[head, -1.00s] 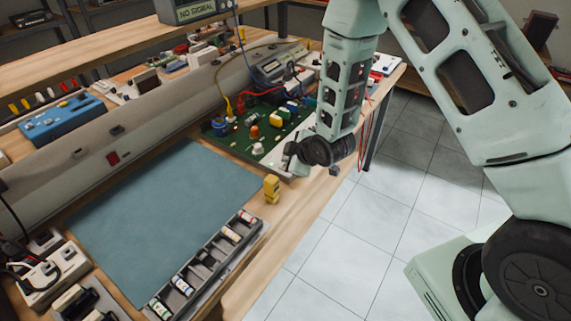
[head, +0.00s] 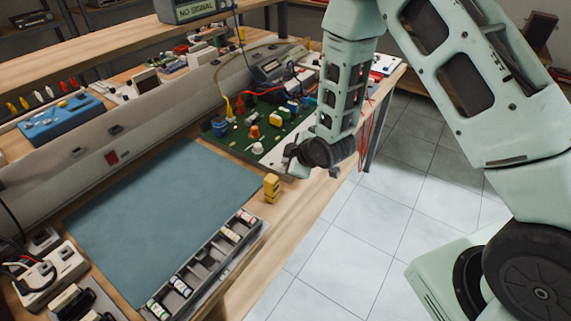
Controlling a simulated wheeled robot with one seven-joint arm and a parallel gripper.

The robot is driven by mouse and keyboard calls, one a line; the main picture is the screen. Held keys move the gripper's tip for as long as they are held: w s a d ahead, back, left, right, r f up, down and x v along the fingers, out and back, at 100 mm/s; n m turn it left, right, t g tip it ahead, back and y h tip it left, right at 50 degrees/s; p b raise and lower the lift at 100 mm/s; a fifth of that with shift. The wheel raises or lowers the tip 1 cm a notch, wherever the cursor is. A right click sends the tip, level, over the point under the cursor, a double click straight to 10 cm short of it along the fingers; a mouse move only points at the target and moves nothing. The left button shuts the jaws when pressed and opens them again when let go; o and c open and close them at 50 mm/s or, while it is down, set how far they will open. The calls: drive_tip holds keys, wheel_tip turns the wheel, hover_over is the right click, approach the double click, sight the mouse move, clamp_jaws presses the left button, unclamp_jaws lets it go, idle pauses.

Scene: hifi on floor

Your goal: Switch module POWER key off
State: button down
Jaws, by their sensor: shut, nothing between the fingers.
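A green circuit board module (head: 240,130) lies on the workbench in the head view, carrying several coloured parts, with a white-grey strip along its right front edge (head: 270,155). Yellow and red leads run to it. My gripper (head: 290,160) is at the front right edge of the module, over or against the pale strip. Its fingertips look closed, and I see nothing held. The POWER key cannot be made out; the gripper and wrist cover part of the strip. I cannot tell whether the fingers touch the module.
A blue-grey mat (head: 160,215) covers the bench at left. A tray of small batteries (head: 205,265) lies along the front edge, with a yellow block (head: 271,187) near it. A meter (head: 268,72) stands behind the module. Tiled floor (head: 340,230) is open at right.

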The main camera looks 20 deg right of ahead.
drive_tip(key=shift+r, duration=0.45)
wheel_tip(320, 180, up, 6)
drive_tip(key=p, duration=0.4)
idle(0.6)
